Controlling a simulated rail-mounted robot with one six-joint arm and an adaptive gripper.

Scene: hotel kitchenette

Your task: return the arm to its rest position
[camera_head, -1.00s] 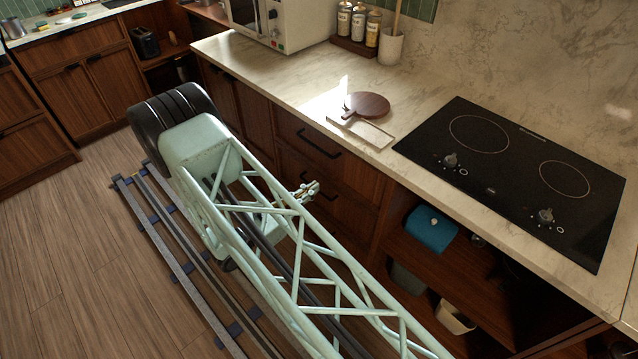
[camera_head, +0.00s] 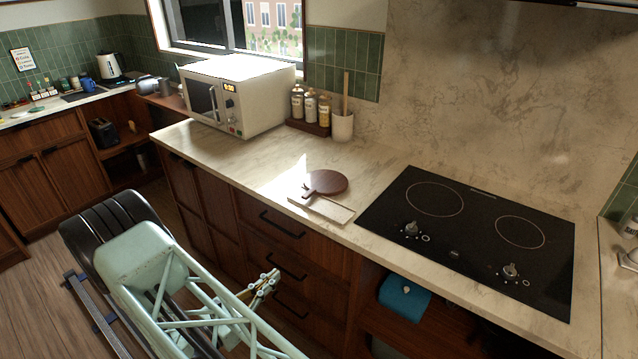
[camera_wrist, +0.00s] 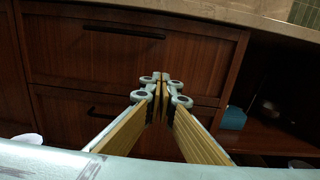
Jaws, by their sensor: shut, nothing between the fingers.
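My gripper (camera_head: 264,284) shows in the head view in front of the wooden drawer fronts, below the counter edge and beside my pale green lattice arm. In the wrist view my gripper (camera_wrist: 163,84) has its two wood-coloured fingers meeting at the tips, shut with nothing between them. It points at the drawers (camera_wrist: 135,60) and looks apart from them. Part of my arm fills the bottom edge of the wrist view.
The marble counter (camera_head: 225,155) holds a microwave (camera_head: 238,95), a round wooden board (camera_head: 326,182), and a black cooktop (camera_head: 470,235). An open shelf with a blue item (camera_head: 404,298) lies right of the drawers. Floor (camera_head: 35,300) is clear at left.

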